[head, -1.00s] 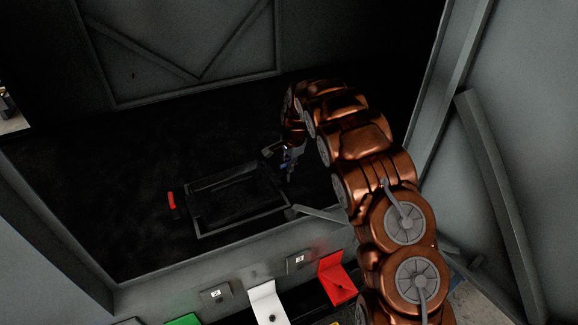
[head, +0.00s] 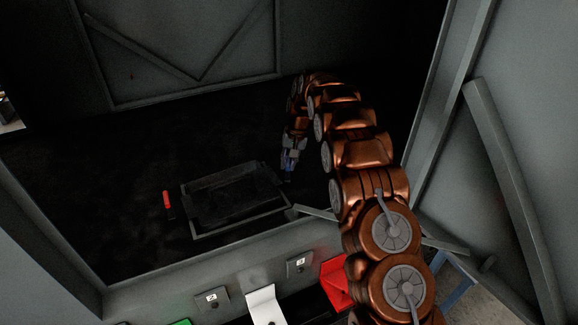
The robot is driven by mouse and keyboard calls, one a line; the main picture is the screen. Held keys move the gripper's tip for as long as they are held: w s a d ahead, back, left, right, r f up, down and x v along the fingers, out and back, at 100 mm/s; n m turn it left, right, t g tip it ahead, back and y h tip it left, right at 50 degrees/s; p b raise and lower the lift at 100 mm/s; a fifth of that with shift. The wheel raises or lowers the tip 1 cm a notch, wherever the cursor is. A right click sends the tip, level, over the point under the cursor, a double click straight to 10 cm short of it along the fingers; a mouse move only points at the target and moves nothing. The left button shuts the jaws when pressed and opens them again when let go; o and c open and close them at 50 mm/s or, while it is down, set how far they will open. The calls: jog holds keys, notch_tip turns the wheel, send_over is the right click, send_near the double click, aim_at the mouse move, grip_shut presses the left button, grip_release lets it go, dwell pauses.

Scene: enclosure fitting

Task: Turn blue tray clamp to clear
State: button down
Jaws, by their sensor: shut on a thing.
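The dark rectangular tray (head: 238,232) lies on the black floor of the enclosure, near its front edge. A red clamp (head: 167,200) stands just left of the tray. My gripper (head: 289,172) is at the tray's right side, pointing down, with a bluish part (head: 288,160) between its fingers. That part looks like the blue clamp, and the gripper is shut on it. The fingers hide most of it, so its angle cannot be told.
A grey front sill with small labelled plates (head: 212,298) runs below the tray. White (head: 265,305) and red (head: 335,280) flaps stand in front of it. Grey walls (head: 185,50) enclose the back and right.

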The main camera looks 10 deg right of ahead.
jog(key=n, duration=0.3)
jog(key=n+g+b, duration=0.1)
jog(key=n, duration=0.1)
jog(key=shift+w+a, duration=0.1)
jog(key=shift+a, duration=0.15)
dwell(0.3)
jog(key=c, duration=1.1)
grip_release()
jog(key=shift+r, duration=0.1)
jog(key=r, duration=0.2)
jog(key=d+r, duration=0.1)
jog(key=r, duration=0.4)
jog(key=shift+w+d+r, duration=0.1)
jog(key=shift+d, duration=0.15)
